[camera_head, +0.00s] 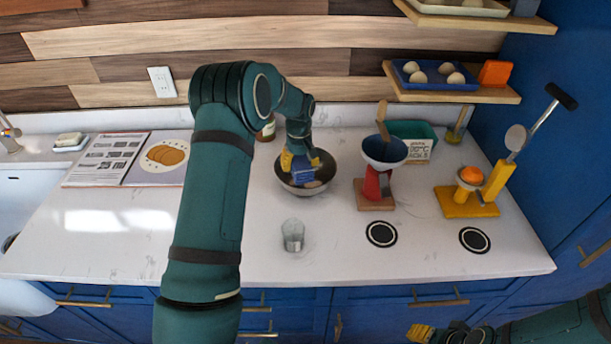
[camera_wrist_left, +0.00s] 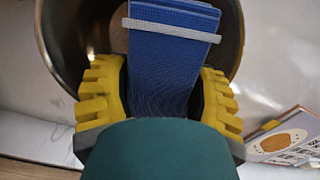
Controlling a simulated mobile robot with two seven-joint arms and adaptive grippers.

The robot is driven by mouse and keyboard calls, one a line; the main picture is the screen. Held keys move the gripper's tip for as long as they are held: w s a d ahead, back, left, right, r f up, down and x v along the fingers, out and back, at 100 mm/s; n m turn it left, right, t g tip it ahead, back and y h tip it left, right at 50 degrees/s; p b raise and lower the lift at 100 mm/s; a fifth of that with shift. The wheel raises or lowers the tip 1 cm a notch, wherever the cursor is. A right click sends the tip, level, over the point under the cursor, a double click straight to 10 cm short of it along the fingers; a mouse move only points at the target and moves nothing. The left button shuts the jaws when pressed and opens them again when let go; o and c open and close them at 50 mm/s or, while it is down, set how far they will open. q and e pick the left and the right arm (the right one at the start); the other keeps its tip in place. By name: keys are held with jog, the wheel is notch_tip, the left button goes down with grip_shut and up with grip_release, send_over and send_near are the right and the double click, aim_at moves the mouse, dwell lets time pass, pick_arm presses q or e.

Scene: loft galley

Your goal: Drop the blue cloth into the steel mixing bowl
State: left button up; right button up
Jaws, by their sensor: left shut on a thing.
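The blue cloth (camera_head: 304,178) is folded, with a white band across it in the left wrist view (camera_wrist_left: 165,65). My left gripper (camera_head: 300,164) is shut on the cloth, which sits between its yellow fingers (camera_wrist_left: 165,100). The steel mixing bowl (camera_head: 327,168) stands on the counter, and the gripper and cloth are over its opening. The bowl's wall (camera_wrist_left: 58,40) curves around the cloth in the wrist view. I cannot tell whether the cloth touches the bowl. My right gripper (camera_head: 421,333) shows only partly at the bottom right, below the counter edge, and its opening is unclear.
A clear glass (camera_head: 293,235) stands in front of the bowl. A red stand with a blue funnel (camera_head: 384,150) is right of it. A yellow stand with an orange (camera_head: 471,175) is farther right. An open book (camera_head: 130,158) lies left. The front left counter is clear.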

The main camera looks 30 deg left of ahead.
pick_arm(q)
jog(key=o, duration=1.4)
jog(key=shift+c, duration=0.2)
jog(key=shift+r, duration=0.15)
notch_tip(320, 180, up, 12)
jog(key=shift+s+f, duration=0.1)
jog(key=shift+f, duration=0.1)
